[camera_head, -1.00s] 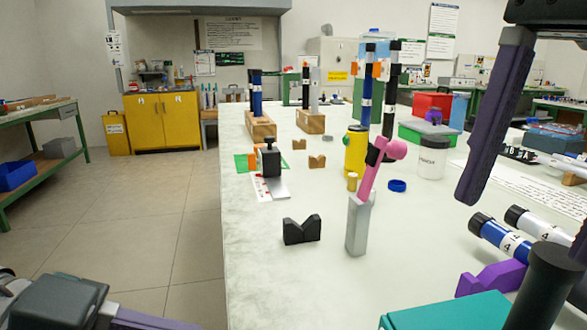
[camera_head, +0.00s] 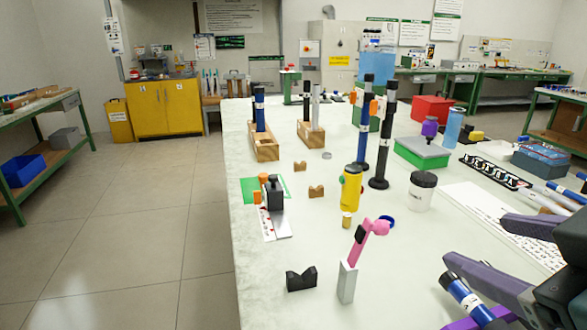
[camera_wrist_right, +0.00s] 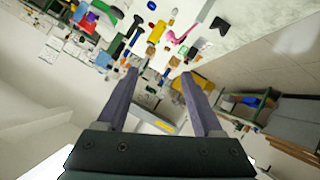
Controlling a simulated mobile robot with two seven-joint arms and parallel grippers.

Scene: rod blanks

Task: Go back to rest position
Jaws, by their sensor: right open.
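My right gripper (camera_head: 476,241) is at the right edge of the head view, its two purple fingers spread with nothing held between them. Its open fingers also show in the right wrist view (camera_wrist_right: 159,75), with the cluttered table beyond them. A blue rod (camera_head: 465,295) with black ends lies on a purple support (camera_head: 497,320) at the lower right, close to the gripper in the picture; my gripper hides part of both. I cannot tell the gap between gripper and rod. My left gripper is out of both views.
The long white table (camera_head: 260,215) carries upright rods in a wooden block (camera_head: 263,148), a yellow bottle (camera_head: 353,185), a white jar (camera_head: 421,190), a pink tool in a grey stand (camera_head: 346,283) and a black V-block (camera_head: 301,279). The floor left of the table is clear.

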